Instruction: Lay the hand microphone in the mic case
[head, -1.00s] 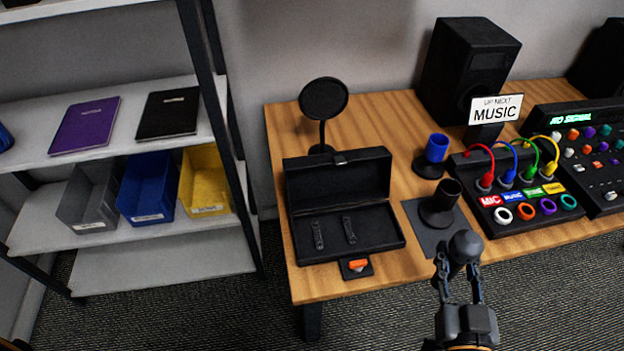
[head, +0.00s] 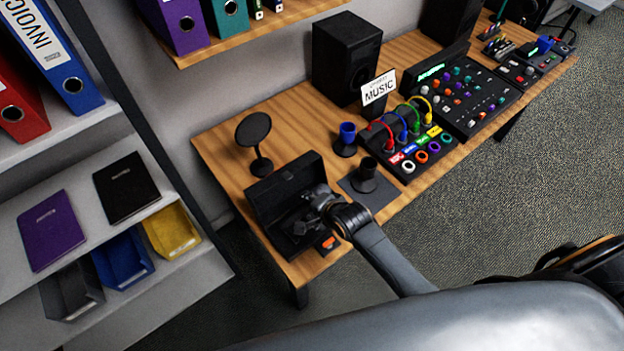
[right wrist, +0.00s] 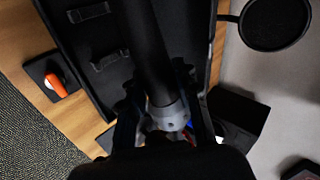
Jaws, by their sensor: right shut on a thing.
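The mic case (head: 283,188) stands open on the wooden table, its lid raised at the back. My right gripper (head: 311,203) is over the case. In the right wrist view the right gripper (right wrist: 160,112) is shut on the hand microphone (right wrist: 150,50), gripping near its grey collar. The black handle reaches out over the dark case interior (right wrist: 88,40), where two small cradles show beside it. I cannot tell whether the handle touches the case floor. The microphone's head is hidden by the gripper. My left gripper is out of view.
A round pop filter (head: 253,130) stands behind the case. A small pad with an orange switch (head: 328,243) lies in front of it. A black holder (head: 367,172) on a mat, a blue cup (head: 346,137) and a cable box (head: 408,140) stand to the right.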

